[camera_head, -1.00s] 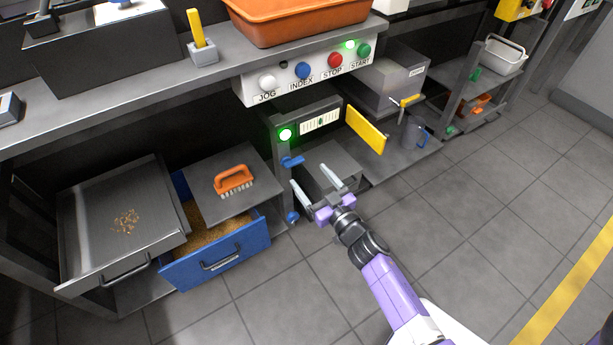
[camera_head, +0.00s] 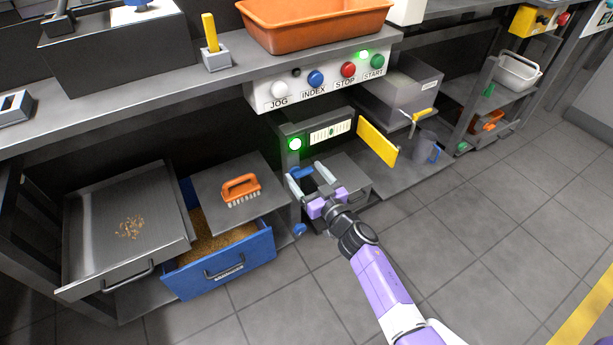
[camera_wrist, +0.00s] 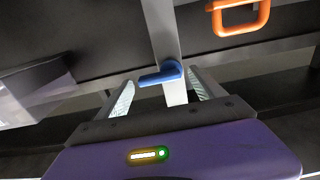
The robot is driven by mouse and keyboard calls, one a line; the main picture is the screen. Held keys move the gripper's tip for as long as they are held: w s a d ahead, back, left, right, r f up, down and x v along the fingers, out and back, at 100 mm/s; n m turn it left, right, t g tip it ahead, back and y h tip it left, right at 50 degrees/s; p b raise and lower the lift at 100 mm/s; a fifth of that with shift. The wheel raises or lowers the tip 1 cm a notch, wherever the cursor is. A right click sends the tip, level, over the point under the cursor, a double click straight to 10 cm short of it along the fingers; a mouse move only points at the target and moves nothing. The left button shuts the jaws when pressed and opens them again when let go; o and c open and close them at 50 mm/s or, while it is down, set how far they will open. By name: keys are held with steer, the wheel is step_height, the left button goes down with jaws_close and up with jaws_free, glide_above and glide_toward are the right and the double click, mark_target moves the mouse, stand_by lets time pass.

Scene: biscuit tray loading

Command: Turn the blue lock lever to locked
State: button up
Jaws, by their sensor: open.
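The blue lock lever (camera_wrist: 162,74) is on a grey upright post and shows between my finger tips in the wrist view, its arm lying roughly level and pointing left. In the head view the blue lever (camera_head: 301,173) is partly hidden by my fingers. My gripper (camera_head: 308,176) is open, its two fingers on either side of the lever. It also shows in the wrist view (camera_wrist: 160,85) with a gap between each finger and the lever. I cannot tell whether either finger touches it.
A yellow flap (camera_head: 377,143) stands open to the right. An open blue drawer (camera_head: 222,270) and an orange brush (camera_head: 241,188) are left of my gripper. A second blue knob (camera_head: 299,230) is lower on the post. Floor in front is clear.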

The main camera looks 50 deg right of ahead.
steer(key=shift+c, duration=0.2)
steer(key=c, duration=1.3)
steer(key=shift+r+n, duration=0.1)
steer(key=shift+n, duration=0.3)
steer(key=n, duration=0.2)
steer(key=n+p, duration=0.1)
steer(key=shift+a+r+n, duration=0.2)
steer(key=shift+r+n, duration=0.1)
steer(key=shift+n, duration=0.1)
steer(key=n, duration=0.4)
steer(key=shift+w+a+r, duration=0.1)
steer(key=shift+a+r, duration=0.1)
steer(key=shift+a, duration=0.1)
steer(key=n, duration=0.2)
steer(key=n+b, duration=0.1)
steer(key=n, duration=0.2)
steer(key=shift+w+a, duration=0.1)
steer(key=shift+a, duration=0.25)
steer(key=shift+w+a+n+b, duration=0.1)
steer(key=shift+a+n+b, duration=0.15)
steer(key=shift+n, duration=0.85)
steer(key=shift+a+n+b, duration=0.15)
steer(key=shift+n+b, duration=0.15)
steer(key=shift+n, duration=0.8)
